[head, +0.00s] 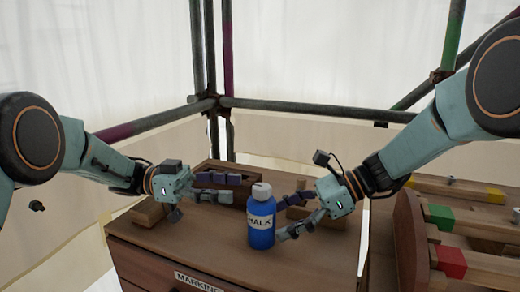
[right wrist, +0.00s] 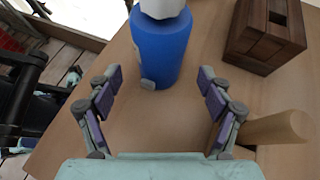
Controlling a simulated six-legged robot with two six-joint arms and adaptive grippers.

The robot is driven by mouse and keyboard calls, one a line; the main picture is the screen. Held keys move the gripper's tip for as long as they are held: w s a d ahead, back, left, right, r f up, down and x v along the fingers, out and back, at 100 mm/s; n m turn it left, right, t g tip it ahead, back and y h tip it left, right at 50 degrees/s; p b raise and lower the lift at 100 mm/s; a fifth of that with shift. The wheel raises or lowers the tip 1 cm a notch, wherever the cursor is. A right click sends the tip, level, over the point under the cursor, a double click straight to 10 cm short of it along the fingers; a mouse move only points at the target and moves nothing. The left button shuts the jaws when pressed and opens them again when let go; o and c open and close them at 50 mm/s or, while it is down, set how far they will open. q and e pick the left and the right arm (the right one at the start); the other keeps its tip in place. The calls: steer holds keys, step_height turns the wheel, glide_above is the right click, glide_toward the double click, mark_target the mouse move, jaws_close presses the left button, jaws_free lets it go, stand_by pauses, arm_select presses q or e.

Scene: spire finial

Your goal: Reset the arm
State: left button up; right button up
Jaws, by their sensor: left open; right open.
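My left gripper (head: 222,187) is open and empty above the left part of the wooden bench top, left of the blue chalk bottle. My right gripper (head: 288,214) is open just right of the bottle, and its fingers point toward it. The blue chalk bottle (head: 261,224) stands upright with a pale cap. In the right wrist view the bottle (right wrist: 160,47) is beyond the open fingertips (right wrist: 160,80), with nothing held between them. Whether a finger touches the bottle, I cannot tell.
A wooden box (head: 213,169) sits at the back of the bench top (head: 190,232), and a dark slotted block (right wrist: 264,32) shows in the right wrist view. A wooden handle (right wrist: 278,128) lies near the right finger. A rack with coloured blocks (head: 450,262) stands right. Scaffold poles (head: 310,110) cross behind.

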mark_target(262, 187)
steer(key=v, duration=0.7)
steer(key=shift+d+r, duration=0.1)
steer(key=shift+d, duration=0.1)
steer(key=x, duration=1.1)
arm_select(q)
steer(key=d, duration=0.2)
steer(key=s+d, duration=0.1)
steer(key=d, duration=0.5)
steer(key=shift+s, duration=0.2)
arm_select(e)
steer(key=shift+a, duration=0.25)
arm_select(q)
steer(key=shift+w+a+n+t, duration=0.15)
steer(key=shift+a+n+t, duration=0.15)
steer(key=shift+n+t, duration=0.35)
arm_select(e)
steer(key=shift+a, duration=0.1)
arm_select(q)
steer(key=shift+d+r+n+t, duration=0.15)
steer(key=shift+n+t, duration=0.6)
steer(key=shift+t, duration=0.8)
steer(key=shift+n+t, duration=0.8)
steer(key=shift+t, duration=0.4)
steer(key=shift+n+t+y, duration=0.7)
steer(key=shift+n+t, duration=0.4)
steer(key=shift+t, duration=0.6)
steer(key=shift+n+t+y, duration=0.3)
steer(key=shift+n+t, duration=0.2)
steer(key=shift+t, duration=0.2)
